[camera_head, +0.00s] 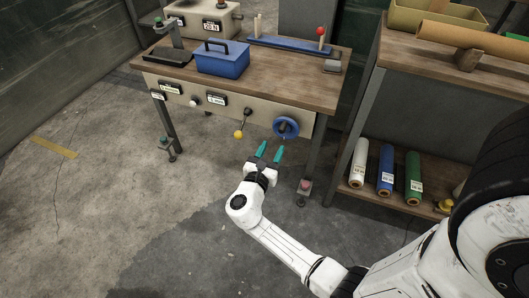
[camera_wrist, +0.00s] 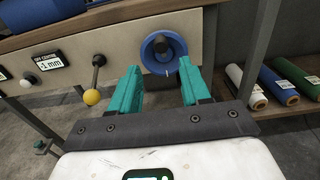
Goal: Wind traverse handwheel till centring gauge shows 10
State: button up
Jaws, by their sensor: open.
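The blue handwheel (camera_head: 286,127) sits on the bench's front panel at its right end. It also shows in the wrist view (camera_wrist: 160,52), with a dark knob and a small white mark at its lower rim. My gripper (camera_head: 270,148) is open and empty, just in front of and below the wheel, its teal fingers pointing at it. In the wrist view the fingertips (camera_wrist: 160,66) stand either side of the wheel's lower part, apparently not touching it. A gauge display (camera_wrist: 48,62) left of the wheel reads about -1 mm.
A lever with a yellow ball (camera_head: 239,133) hangs left of the wheel. A blue toolbox (camera_head: 222,58) stands on the workbench (camera_head: 290,85). A shelf (camera_head: 397,198) at right holds white, blue and green rolls. Floor at left is clear.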

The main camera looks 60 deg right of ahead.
aim_at(281, 132)
jog(key=d+b, duration=0.1)
jog(key=d, duration=0.1)
jog(key=d+b, duration=0.1)
jog(key=d, duration=0.2)
jog(key=d+b, duration=0.1)
jog(key=d, duration=0.2)
jog(key=shift+w+d+f, duration=0.1)
jog(key=shift+w+d, duration=0.1)
jog(key=shift+w, duration=0.05)
jog(key=shift+d+r, duration=0.2)
jog(key=c, duration=0.9)
